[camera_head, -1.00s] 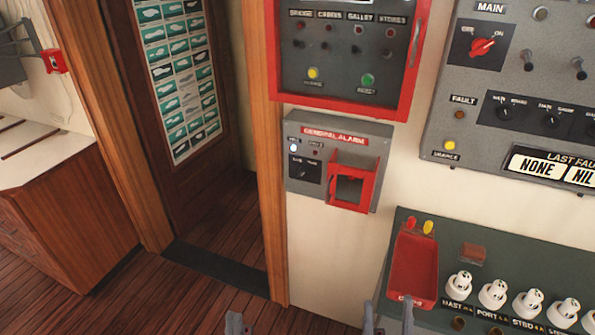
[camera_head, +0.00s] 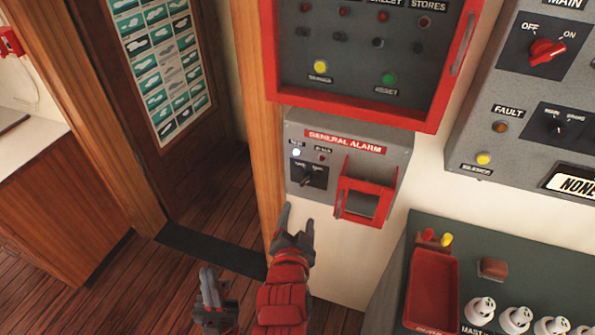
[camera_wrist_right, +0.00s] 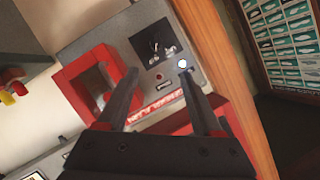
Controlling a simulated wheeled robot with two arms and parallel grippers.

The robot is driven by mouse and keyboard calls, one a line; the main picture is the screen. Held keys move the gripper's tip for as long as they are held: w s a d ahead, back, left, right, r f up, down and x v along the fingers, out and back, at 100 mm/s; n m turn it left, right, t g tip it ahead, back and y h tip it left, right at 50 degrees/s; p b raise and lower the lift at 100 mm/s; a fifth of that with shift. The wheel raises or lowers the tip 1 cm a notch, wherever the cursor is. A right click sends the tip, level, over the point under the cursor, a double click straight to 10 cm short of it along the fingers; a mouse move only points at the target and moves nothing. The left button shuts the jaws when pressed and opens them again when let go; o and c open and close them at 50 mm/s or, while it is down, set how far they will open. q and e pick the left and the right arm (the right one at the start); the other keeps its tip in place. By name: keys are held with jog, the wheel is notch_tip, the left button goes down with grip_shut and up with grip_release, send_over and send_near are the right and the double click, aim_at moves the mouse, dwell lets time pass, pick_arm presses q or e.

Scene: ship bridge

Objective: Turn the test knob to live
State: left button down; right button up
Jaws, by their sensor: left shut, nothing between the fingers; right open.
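The grey general alarm box (camera_head: 375,150) hangs on the wall. The small dark test knob (camera_head: 307,178) sits on a black plate at its left; its tiny labels are not clearly readable. A white lamp (camera_head: 296,152) glows above it, beside a dark red lamp (camera_head: 321,157). My right gripper (camera_head: 297,222) is open and empty, pointing up just below the box. In the right wrist view its fingers (camera_wrist_right: 160,78) spread below the knob (camera_wrist_right: 160,48), apparently apart from it. My left gripper (camera_head: 208,275) is shut and empty, lower left over the floor.
A red frame guard (camera_head: 367,187) projects from the box right of the knob. A red-framed panel (camera_head: 430,118) hangs just above. A green console (camera_head: 530,260) with a red tray (camera_head: 432,290) stands at lower right. A wooden door post (camera_head: 258,100) is left.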

jog(key=b, duration=0.7)
send_near(306, 183)
jog(key=p+x, duration=0.2)
jog(key=x, duration=0.6)
jog(key=shift+w+r, duration=0.1)
jog(key=shift+w, duration=0.05)
jog(key=shift+w+f, duration=0.3)
jog(key=shift+w, duration=0.3)
jog(key=shift+c, duration=0.2)
grip_shut()
